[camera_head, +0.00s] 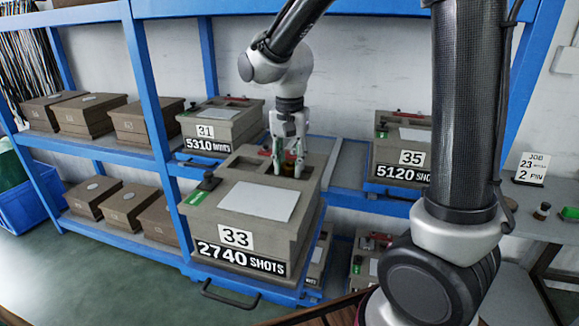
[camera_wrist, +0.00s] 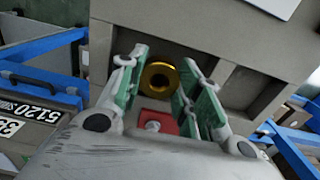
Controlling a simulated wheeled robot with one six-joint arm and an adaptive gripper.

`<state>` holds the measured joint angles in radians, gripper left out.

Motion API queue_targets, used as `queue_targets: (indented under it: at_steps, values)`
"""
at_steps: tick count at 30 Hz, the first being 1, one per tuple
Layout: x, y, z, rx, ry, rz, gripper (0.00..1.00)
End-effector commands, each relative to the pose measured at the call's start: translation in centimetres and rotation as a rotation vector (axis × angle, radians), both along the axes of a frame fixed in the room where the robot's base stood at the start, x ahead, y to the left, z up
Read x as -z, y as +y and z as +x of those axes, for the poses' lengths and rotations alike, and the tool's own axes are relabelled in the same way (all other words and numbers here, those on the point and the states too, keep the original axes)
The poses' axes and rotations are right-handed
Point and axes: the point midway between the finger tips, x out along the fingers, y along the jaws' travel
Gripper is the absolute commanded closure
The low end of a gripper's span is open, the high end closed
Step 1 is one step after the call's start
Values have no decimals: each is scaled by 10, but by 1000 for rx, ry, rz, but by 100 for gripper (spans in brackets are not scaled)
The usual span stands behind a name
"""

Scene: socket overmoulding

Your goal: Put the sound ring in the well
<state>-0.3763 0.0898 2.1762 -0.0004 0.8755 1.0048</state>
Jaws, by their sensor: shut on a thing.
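The sound ring (camera_wrist: 159,66) is a gold, brass-like ring with a dark centre, between my green-padded fingers in the wrist view. My gripper (camera_head: 288,163) is shut on it and points down at the back of the top of the mould box marked 33 (camera_head: 238,238). The box top has a recessed, divided trough (camera_head: 250,165) at the back; my fingers are over or inside its right part. In the wrist view, dark compartments (camera_wrist: 243,88) of the box lie right of my fingers. I cannot tell whether the ring touches the well, whose opening is hidden.
A blank white plate (camera_head: 259,201) lies on the box top, with a black knob (camera_head: 209,181) and green tag at its left. Mould boxes 31 (camera_head: 215,122) and 35 (camera_head: 402,152) stand on the blue rack behind. A side table (camera_head: 545,222) holds small parts and a job card.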

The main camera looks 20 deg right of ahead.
Motion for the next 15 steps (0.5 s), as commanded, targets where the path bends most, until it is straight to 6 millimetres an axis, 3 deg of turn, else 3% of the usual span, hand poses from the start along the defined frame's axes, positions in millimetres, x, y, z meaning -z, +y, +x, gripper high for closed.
queue_targets:
  at_steps: [3, 14, 15]
  values:
    - [10, 0, 0, 0, 0, 0, 92]
    - [14, 0, 0, 0, 0, 0, 92]
    - [13, 0, 0, 0, 0, 0, 59]
